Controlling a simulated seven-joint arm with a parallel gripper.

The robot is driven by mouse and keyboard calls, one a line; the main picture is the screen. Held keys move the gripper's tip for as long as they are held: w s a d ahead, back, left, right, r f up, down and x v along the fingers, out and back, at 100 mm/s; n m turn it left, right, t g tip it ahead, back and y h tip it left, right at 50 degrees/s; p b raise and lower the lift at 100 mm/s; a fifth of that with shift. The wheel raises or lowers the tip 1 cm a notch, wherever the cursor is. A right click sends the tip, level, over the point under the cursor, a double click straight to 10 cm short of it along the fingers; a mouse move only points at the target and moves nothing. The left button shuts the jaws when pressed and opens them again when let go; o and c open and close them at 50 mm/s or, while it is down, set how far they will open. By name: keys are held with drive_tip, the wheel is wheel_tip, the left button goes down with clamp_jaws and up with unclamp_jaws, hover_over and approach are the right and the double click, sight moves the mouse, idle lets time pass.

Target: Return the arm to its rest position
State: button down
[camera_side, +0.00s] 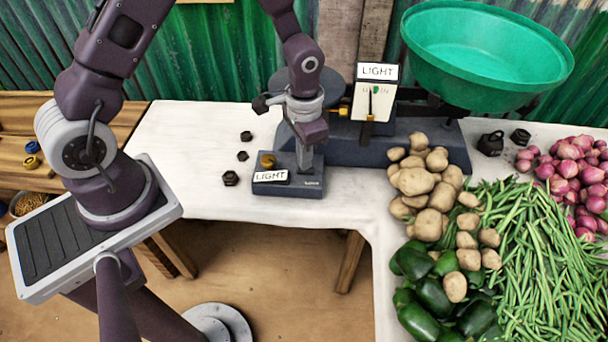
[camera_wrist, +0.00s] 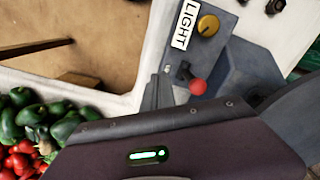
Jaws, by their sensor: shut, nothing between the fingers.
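My gripper (camera_side: 305,160) points down just over the grey control box (camera_side: 290,188), its fingers shut and empty. Whether they touch the box is hard to tell. The box bears a white LIGHT label (camera_side: 270,177) and a yellow knob (camera_side: 267,160). In the wrist view, my gripper's grey fingers (camera_wrist: 158,92) show beside the box (camera_wrist: 212,62), near a red ball knob (camera_wrist: 198,87). The yellow knob (camera_wrist: 208,25) and label (camera_wrist: 185,25) also show there. The red knob is hidden in the side view.
A balance (camera_side: 435,150) stands behind, with a green pan (camera_side: 485,60), a dark plate and a LIGHT sign (camera_side: 377,72). Potatoes (camera_side: 415,182), green beans (camera_side: 530,240), peppers (camera_side: 430,297) and onions (camera_side: 570,170) fill the right. Small black weights (camera_side: 231,178) lie left of the box; the white tabletop there (camera_side: 185,150) is mostly clear.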

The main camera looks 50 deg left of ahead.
drive_tip(key=shift+s+d+r, duration=0.15)
drive_tip(key=shift+r, duration=0.25)
drive_tip(key=shift+s+d+r, duration=0.1)
drive_tip(key=shift+r, duration=0.3)
drive_tip(key=s+a+r+n+t, duration=0.1)
drive_tip(key=s+r, duration=0.2)
drive_tip(key=r, duration=0.6)
drive_tip(key=s+a+r+n+t, duration=0.1)
drive_tip(key=s+r+t, duration=0.15)
drive_tip(key=r, duration=0.75)
drive_tip(key=s+r+t, duration=0.1)
drive_tip(key=s+r, duration=0.2)
drive_tip(key=s, duration=0.3)
drive_tip(key=s+r+n+t, duration=0.1)
drive_tip(key=s+r, duration=0.2)
drive_tip(key=s, duration=0.4)
drive_tip(key=shift+s+d+r, duration=0.15)
drive_tip(key=shift+s+r, duration=0.05)
drive_tip(key=shift+r, duration=0.15)
